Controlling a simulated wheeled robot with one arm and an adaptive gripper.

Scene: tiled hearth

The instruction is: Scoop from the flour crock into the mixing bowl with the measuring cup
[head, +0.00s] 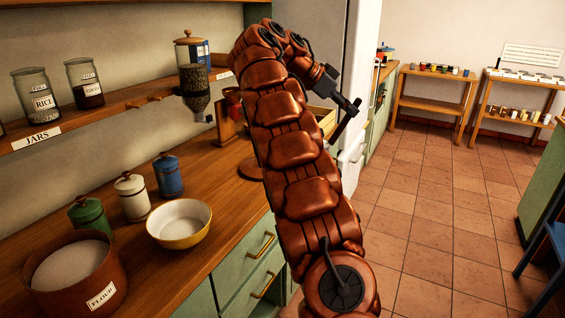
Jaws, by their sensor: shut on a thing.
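The flour crock (118,274) is a wide brown pot with a FLOUR label at the lower left of the head view, filled with white flour. The mixing bowl (182,241), yellow outside and pale inside, stands upright on the wooden counter just right of it and looks empty. My gripper (350,108) is raised at upper centre, well to the right of crock and bowl. It is shut on a thin dark thing (343,126) that slants down. I cannot tell whether this is the measuring cup; no cup shape shows clearly.
Green, white and blue canisters (132,197) stand behind the bowl. A shelf (120,107) with jars and a dispenser (194,88) runs above the counter. A white fridge (355,60) stands behind my arm. The tiled floor (430,210) at right is clear.

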